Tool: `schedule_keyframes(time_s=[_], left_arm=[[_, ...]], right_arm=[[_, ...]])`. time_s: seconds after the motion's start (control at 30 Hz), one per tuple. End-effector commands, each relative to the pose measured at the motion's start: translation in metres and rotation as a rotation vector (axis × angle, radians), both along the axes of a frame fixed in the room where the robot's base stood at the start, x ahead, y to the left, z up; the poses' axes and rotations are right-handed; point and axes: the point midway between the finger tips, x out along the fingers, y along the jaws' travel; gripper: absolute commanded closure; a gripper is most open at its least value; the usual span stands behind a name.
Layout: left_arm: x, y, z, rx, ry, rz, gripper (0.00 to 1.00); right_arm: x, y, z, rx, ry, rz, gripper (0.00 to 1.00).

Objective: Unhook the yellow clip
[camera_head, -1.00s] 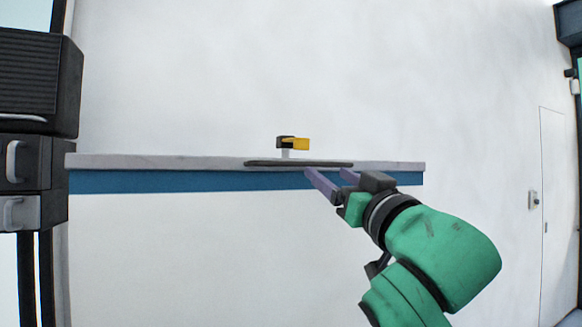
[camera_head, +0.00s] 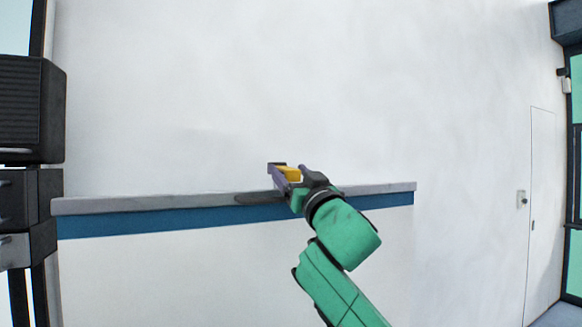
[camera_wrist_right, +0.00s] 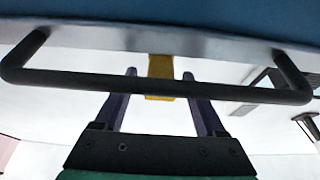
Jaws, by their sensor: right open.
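The yellow clip (camera_head: 289,174) is at the shelf in the middle of the head view, partly covered by my right gripper. My right gripper (camera_head: 287,169) is open, with one finger on each side of the clip. In the right wrist view the clip (camera_wrist_right: 160,75) shows between the two fingers of my gripper (camera_wrist_right: 159,76), with a gap on both sides. The clip's dark part and its white post are hidden by the gripper in the head view. My left gripper is out of view.
A grey shelf (camera_head: 130,203) with a blue front runs along the white wall. A dark bar (camera_wrist_right: 150,84) crosses in front of my fingers in the wrist view. Dark cabinets (camera_head: 30,110) stand at the left; a door (camera_head: 541,200) is at the right.

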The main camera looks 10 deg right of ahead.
Motion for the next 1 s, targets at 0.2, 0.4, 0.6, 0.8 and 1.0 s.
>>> schedule_keyframes(time_s=[0.2, 0.4, 0.6, 0.8, 1.0], left_arm=[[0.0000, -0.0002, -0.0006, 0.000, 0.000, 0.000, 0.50], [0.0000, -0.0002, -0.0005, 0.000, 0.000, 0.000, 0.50], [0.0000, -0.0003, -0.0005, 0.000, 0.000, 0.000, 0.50], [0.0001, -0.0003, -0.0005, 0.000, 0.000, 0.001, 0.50], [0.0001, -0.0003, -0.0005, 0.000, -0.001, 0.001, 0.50]], right_arm=[[-0.0002, -0.0004, -0.0006, 0.000, 0.000, 0.000, 0.81], [-0.0003, -0.0005, -0.0006, 0.000, 0.001, -0.001, 1.00], [-0.0003, -0.0006, -0.0005, 0.000, 0.001, -0.001, 1.00], [-0.0003, -0.0006, -0.0005, 0.000, 0.001, -0.001, 1.00], [-0.0002, -0.0007, -0.0005, 0.000, 0.001, -0.001, 1.00]])
